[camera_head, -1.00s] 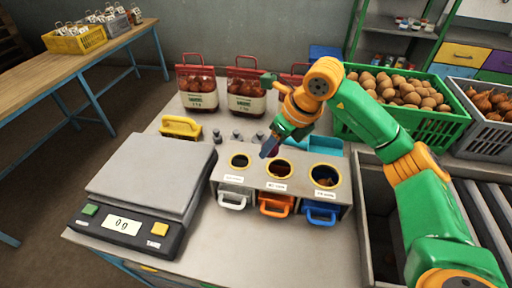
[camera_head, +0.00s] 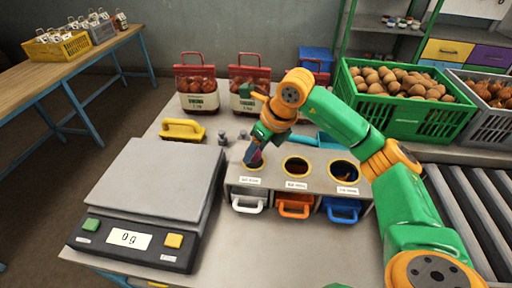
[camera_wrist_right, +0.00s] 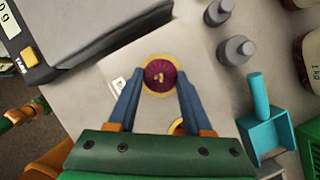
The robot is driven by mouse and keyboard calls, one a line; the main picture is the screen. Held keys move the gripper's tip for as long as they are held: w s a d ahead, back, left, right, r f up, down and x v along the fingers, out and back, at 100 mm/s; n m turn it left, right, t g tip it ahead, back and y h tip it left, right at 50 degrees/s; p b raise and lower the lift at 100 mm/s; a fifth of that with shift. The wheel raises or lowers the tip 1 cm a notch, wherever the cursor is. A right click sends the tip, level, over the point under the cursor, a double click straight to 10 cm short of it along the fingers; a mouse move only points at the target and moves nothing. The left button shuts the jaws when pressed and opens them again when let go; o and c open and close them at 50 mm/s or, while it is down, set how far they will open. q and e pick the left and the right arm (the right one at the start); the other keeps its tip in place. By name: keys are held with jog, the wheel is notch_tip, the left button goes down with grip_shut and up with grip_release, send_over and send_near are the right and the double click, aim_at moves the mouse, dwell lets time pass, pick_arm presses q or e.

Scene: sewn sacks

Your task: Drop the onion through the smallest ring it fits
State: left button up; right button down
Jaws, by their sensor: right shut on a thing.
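My right gripper (camera_head: 252,160) is shut on a red-purple onion (camera_wrist_right: 160,76), right at the left ring of the grey sorting box. In the right wrist view the onion lies between the blue fingertips (camera_wrist_right: 158,88), with the yellow rim of the left ring (camera_wrist_right: 161,56) around it. I cannot tell how far the onion is inside the ring. The middle ring (camera_head: 297,158) and the larger right ring (camera_head: 344,162) are clear of the gripper. White, orange and blue drawers sit below the rings.
A scale (camera_head: 160,180) reading 0 g stands left of the box. A yellow-handled tool (camera_head: 182,129), small grey weights (camera_head: 222,138) and a teal scoop (camera_wrist_right: 266,130) lie behind. Sacks (camera_head: 198,92), a green potato crate (camera_head: 430,118) and a roller conveyor (camera_head: 475,205) surround the area.

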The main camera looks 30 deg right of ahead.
jog(key=shift+f, duration=0.45)
jog(key=shift+s+r, duration=0.1)
jog(key=shift+c, duration=1.2)
grip_release()
jog(key=b+v, duration=0.1)
jog(key=v, duration=0.6)
